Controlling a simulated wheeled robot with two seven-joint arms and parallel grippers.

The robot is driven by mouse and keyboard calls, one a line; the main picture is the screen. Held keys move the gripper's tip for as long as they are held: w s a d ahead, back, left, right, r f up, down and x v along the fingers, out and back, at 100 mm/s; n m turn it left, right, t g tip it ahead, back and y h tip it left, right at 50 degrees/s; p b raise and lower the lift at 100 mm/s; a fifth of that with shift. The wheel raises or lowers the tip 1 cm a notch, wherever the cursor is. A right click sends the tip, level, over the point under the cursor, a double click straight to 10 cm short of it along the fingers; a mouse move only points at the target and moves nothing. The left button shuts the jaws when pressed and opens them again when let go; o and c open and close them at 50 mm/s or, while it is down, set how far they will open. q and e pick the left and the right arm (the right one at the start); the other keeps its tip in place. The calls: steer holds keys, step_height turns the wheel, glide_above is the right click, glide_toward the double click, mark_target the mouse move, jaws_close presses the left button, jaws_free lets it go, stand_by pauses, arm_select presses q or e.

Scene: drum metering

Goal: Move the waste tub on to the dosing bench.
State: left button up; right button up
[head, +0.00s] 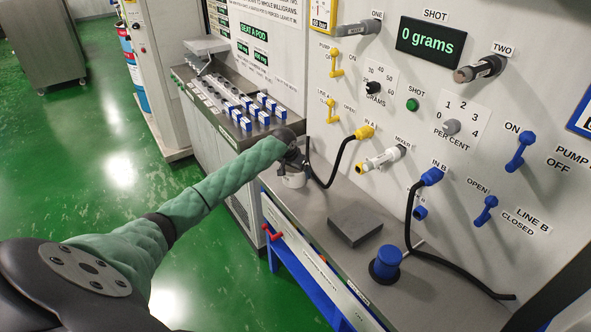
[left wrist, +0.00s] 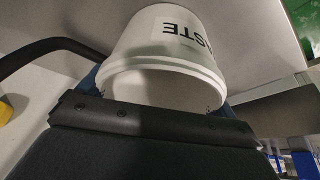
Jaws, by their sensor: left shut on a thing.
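The white waste tub (head: 294,180) shows in the head view at the left end of the grey dosing bench (head: 318,207). In the left wrist view the tub (left wrist: 160,45) fills the upper middle, its black lettering partly readable as "STE" and upside down. My left gripper (head: 292,160) is shut on the tub near its rim, with a finger on either side. The gripper hides part of the tub in the head view. I cannot tell whether the tub's base touches the bench top. My right gripper is not in view.
A dark grey block (head: 355,226) and a blue round fitting (head: 386,264) stand on the bench further right. A black hose runs from the yellow connector (head: 365,132) down behind the tub. Another black hose (head: 450,262) lies along the back right. A red handle (head: 270,232) is at the front.

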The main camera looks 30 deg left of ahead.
arm_select(q)
steer(key=o, duration=0.7)
steer(key=shift+f, duration=0.1)
steer(key=shift+o, duration=0.2)
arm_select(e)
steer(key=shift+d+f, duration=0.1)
arm_select(q)
steer(key=shift+s+r, duration=0.2)
steer(key=shift+r, duration=0.4)
steer(key=b+v, duration=0.3)
steer(key=v, duration=0.8)
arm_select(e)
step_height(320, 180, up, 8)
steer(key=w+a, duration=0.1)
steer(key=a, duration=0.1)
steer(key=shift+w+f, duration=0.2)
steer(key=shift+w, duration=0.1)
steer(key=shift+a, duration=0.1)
